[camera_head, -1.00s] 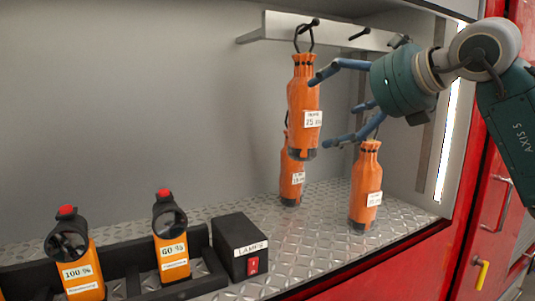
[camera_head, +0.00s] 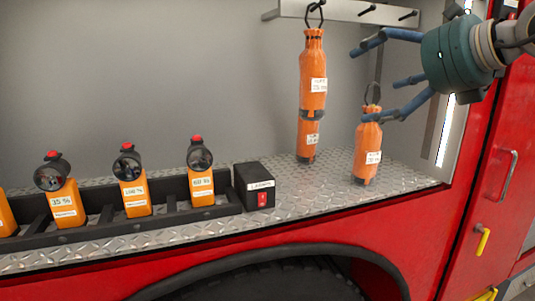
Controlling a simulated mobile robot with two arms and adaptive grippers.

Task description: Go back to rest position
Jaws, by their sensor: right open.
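My right gripper (camera_head: 388,78) is at the upper right, with its blue fingers spread and nothing between them. It is to the right of an orange bottle-shaped lamp (camera_head: 313,72) that hangs by a black loop from a hook on the grey rack (camera_head: 345,12). The gripper is apart from this lamp. A lower finger overlaps the top of another orange lamp (camera_head: 367,147) that stands on the shelf; I cannot tell whether they touch. A third orange lamp (camera_head: 307,140) shows behind the hanging one. My left gripper is out of view.
A black rack (camera_head: 110,221) on the metal shelf (camera_head: 300,195) holds several orange torches (camera_head: 134,193). A black box (camera_head: 249,188) with a red switch stands beside it. Red cabinet doors (camera_head: 497,200) are at the right. A black wheel arch (camera_head: 280,255) is below.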

